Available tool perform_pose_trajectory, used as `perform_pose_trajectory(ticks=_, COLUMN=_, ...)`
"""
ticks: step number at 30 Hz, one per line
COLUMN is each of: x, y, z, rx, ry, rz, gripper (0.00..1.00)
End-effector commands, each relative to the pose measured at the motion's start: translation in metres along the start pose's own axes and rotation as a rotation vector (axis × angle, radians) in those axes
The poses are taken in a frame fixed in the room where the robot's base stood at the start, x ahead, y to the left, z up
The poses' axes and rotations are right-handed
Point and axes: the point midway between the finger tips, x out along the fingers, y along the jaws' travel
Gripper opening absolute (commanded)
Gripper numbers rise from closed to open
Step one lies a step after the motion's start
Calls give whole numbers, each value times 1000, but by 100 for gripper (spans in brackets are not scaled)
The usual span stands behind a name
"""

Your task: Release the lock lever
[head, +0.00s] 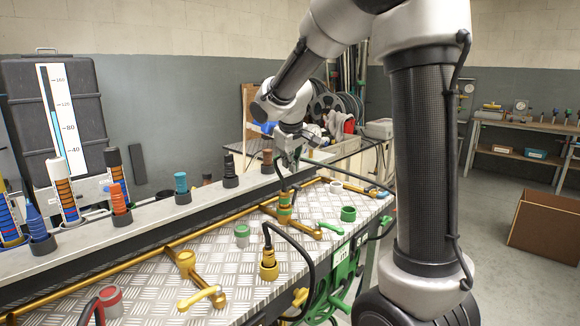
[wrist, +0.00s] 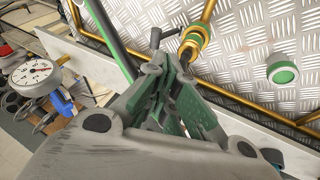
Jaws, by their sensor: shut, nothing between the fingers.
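My gripper (head: 291,160) is at the far end of the bench, above the metal plate. In the wrist view its fingers (wrist: 170,72) are together with nothing between them. A dark lever-like bar (wrist: 155,58) shows right at the fingertips; I cannot tell whether they touch it. It seems to run to a brass and green fitting (wrist: 193,42), which stands upright on the plate in the head view (head: 285,208). I cannot tell for certain which part is the lock lever. A green handle (head: 328,226) and a yellow handle (head: 201,298) lie on the plate.
A yellow plug with a black hose (head: 268,265), a green ring (head: 348,213) and a red-capped fitting (head: 111,300) are on the plate. A brass pipe (head: 130,262) runs along its back. Several coloured plugs line the rear ledge (head: 150,215). A dial gauge (wrist: 36,76) is left in the wrist view.

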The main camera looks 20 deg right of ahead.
Motion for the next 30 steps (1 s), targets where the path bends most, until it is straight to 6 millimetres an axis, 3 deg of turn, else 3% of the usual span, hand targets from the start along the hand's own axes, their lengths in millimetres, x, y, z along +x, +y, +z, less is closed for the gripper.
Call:
perform_pose_trajectory(ticks=6, x=42, y=0, z=1, rx=1, ry=-4, rz=-1, gripper=0)
perform_pose_trajectory(ticks=12, x=68, y=0, z=1, rx=1, ry=-3, rz=0, gripper=0)
perform_pose_trajectory(ticks=30, x=77, y=1, z=0, rx=3, ry=-1, rz=-5, gripper=0)
